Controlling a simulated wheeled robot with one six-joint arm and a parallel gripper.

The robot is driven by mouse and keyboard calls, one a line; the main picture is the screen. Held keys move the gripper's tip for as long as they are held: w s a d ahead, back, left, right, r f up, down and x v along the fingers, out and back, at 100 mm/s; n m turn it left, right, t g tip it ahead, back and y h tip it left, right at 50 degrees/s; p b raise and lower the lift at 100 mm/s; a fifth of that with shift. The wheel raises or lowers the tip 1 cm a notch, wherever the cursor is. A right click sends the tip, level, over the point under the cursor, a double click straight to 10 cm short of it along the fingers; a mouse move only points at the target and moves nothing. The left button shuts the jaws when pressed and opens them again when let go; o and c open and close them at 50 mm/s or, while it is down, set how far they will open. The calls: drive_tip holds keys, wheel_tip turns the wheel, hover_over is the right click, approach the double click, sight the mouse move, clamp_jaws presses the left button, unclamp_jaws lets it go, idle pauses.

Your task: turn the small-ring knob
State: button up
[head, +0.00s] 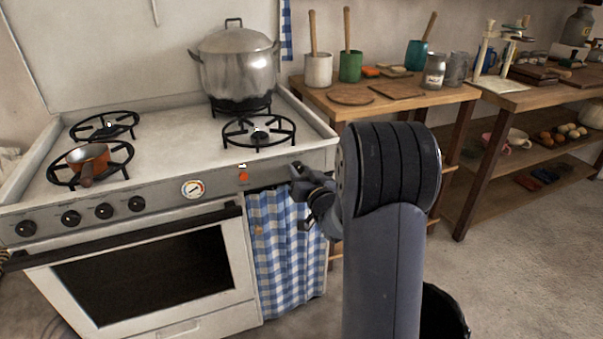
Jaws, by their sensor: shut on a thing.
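My gripper (298,179) is at the right end of the stove's front panel, right of the orange switch (243,177). It is shut on a small dark part there, taken as the small-ring knob, which the jaws largely hide. I cannot tell how far the knob is turned. Several other black knobs sit in a row on the panel's left side, among them one knob (136,203) beside the round dial (193,189). The front right burner (259,132) is bare, and no flame shows on it.
A large lidded pot (238,65) stands on the back right burner, and a small copper pan (88,158) on the front left one. The oven door (150,270) is below the panel. A checked curtain (285,250) hangs under my gripper. A wooden table (400,103) stands right.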

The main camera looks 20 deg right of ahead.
drive_tip(key=shift+c, duration=0.7)
drive_tip(key=shift+f+n+b, duration=0.1)
drive_tip(key=shift+n+b, duration=0.2)
drive_tip(key=shift+b, duration=0.2)
drive_tip(key=shift+f+n+b, duration=0.1)
drive_tip(key=shift+n+b, duration=0.8)
drive_tip(key=shift+b, duration=0.3)
drive_tip(key=n+b, duration=0.4)
drive_tip(key=shift+a+b, duration=0.1)
drive_tip(key=shift+b, duration=0.25)
drive_tip(key=n+b, duration=0.4)
drive_tip(key=n, duration=0.1)
drive_tip(key=shift+n+b, duration=0.8)
drive_tip(key=shift+n, duration=0.3)
drive_tip(key=shift+a, duration=0.1)
